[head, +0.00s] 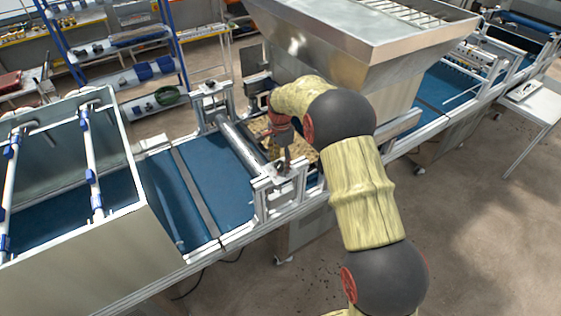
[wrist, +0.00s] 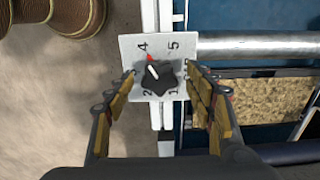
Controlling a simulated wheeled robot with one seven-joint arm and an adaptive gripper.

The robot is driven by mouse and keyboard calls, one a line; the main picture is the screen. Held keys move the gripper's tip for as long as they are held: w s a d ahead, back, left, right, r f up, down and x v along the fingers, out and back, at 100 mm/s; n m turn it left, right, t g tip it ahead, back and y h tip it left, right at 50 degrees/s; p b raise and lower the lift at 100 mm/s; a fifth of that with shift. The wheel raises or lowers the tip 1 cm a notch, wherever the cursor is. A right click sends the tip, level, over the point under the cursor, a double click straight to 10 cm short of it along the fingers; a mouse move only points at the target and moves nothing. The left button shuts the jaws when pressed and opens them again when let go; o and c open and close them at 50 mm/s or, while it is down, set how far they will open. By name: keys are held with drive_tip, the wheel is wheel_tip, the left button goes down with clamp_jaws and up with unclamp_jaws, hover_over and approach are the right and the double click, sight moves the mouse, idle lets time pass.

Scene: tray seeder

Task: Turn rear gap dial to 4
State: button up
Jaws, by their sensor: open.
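In the wrist view a black star-shaped dial knob (wrist: 158,80) sits on a pale square plate (wrist: 157,44) with printed numbers. The 4 is at upper left, the 5 at upper right, the 2 at lower left and the 1 at lower right. The knob's white line points up and left, toward a red mark (wrist: 150,58) close to the 4. My gripper (wrist: 160,72) is open, with one finger on each side of the knob and visible space between. The fingers hide parts of the plate's sides. In the head view my gripper (head: 284,140) is over the seeder frame; the dial cannot be made out there.
A metal roller (wrist: 255,45) and a soil-filled opening (wrist: 262,97) lie right of the plate. In the head view a large steel hopper (head: 385,40) stands just behind my arm. A blue conveyor belt (head: 215,180) runs to the left. Floor is open at lower right.

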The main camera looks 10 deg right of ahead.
sight(280, 163)
wheel_tip(280, 163, up, 12)
idle(0.6)
idle(0.4)
